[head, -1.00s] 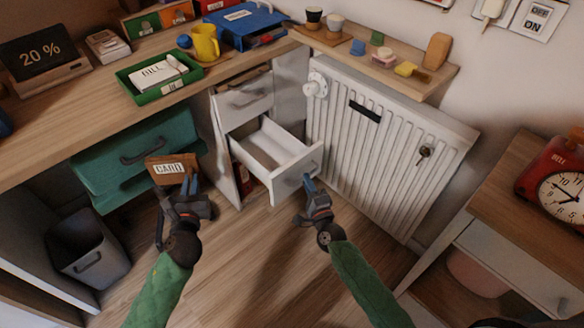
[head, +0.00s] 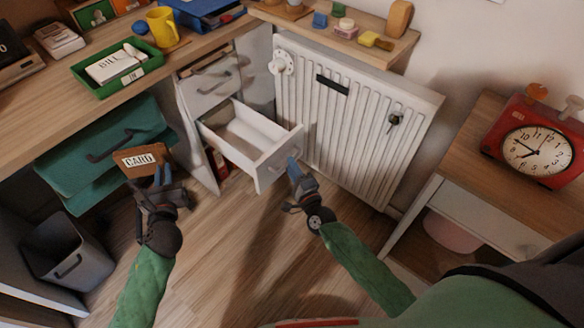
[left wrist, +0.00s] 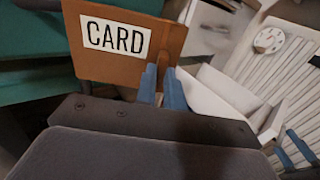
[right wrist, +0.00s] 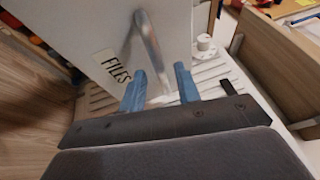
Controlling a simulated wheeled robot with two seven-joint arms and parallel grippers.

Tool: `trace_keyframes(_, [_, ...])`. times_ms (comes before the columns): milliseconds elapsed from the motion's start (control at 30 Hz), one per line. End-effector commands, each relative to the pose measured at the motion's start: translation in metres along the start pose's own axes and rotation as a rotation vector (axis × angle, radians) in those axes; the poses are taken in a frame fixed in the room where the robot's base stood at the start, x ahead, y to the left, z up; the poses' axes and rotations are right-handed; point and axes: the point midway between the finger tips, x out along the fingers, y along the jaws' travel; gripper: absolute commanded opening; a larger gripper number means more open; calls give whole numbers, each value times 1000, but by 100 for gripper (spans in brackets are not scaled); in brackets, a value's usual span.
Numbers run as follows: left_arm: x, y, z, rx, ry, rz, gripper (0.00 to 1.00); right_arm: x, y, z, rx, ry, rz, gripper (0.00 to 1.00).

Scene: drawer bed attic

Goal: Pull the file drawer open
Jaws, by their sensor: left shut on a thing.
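The file drawer (head: 278,163) is a white drawer in the cabinet under the desk, and it stands pulled out with its inside visible. The right wrist view shows its white front with a FILES label (right wrist: 115,66) and a metal bar handle (right wrist: 148,45). My right gripper (head: 294,167) is at the drawer front, its blue fingers apart on either side of the handle's near end. Contact with the handle cannot be told. My left gripper (head: 163,174) is shut on a brown card box (left wrist: 160,30) marked CARD, held in the air left of the drawer.
A closed white drawer (head: 211,87) is above. A ribbed radiator (head: 345,130) stands close right of the file drawer. A side table (head: 465,160) with a red clock is further right. Floor in front is clear.

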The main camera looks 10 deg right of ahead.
Motion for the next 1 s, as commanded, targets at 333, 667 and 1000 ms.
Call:
trace_keyframes(333, [0, 0, 2, 0, 0, 0, 0, -18, 0, 0, -1, -1, 2, 33])
trace_keyframes(667, [0, 0, 5, 0, 0, 0, 0, -80, 0, 0, -1, -1, 3, 33])
trace_keyframes(1000, [0, 0, 6, 0, 0, 0, 0, -118, 0, 0, 1, 0, 1, 33])
